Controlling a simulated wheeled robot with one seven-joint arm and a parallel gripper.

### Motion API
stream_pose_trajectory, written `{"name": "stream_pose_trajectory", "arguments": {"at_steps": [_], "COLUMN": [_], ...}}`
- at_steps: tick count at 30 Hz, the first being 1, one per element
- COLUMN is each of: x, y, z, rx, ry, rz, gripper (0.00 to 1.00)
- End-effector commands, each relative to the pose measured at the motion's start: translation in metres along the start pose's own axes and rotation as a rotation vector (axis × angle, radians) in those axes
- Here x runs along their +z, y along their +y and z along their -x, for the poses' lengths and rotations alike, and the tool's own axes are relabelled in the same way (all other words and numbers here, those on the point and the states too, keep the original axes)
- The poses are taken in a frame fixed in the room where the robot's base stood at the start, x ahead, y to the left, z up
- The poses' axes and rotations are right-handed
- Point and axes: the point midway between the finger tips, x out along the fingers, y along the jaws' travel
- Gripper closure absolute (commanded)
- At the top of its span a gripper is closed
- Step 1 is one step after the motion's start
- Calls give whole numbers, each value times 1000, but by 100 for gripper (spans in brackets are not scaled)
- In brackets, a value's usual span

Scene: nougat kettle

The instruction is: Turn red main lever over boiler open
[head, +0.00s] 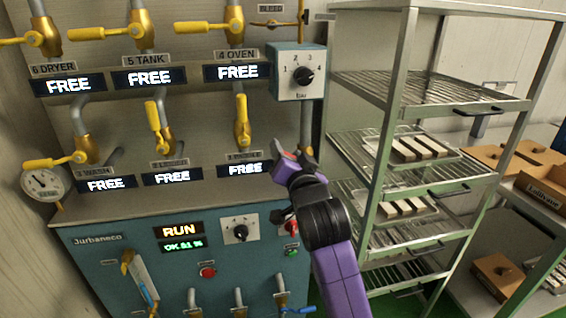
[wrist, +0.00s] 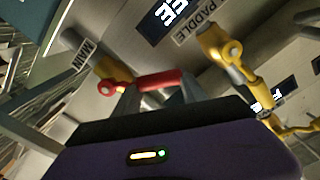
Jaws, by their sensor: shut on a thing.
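The red main lever (wrist: 160,79) shows in the wrist view as a red bar with a round red end, beside a brass valve body (wrist: 112,71). The MAIN label (wrist: 82,55) is just to its left. The grey fingers of my gripper (wrist: 158,90) are shut on the red bar. In the head view my gripper (head: 286,165) is at the pipe right of the boiler panel, below the dial box. The lever there is mostly hidden by my gripper.
Yellow-handled valves (head: 242,128) sit left of my gripper above FREE displays. The dial box (head: 298,72) is above it. A metal rack (head: 398,130) with trays stands close on the right. The blue boiler front (head: 130,265) is below.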

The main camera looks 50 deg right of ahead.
Motion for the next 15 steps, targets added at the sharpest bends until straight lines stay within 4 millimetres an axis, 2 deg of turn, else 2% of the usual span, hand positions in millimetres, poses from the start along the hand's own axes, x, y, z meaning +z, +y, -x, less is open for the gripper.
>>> {"name": "stream_pose_trajectory", "arguments": {"at_steps": [15], "x": [-37], "y": [14], "z": [0], "rx": [-1], "ry": [2], "rz": [-493], "gripper": [100]}}
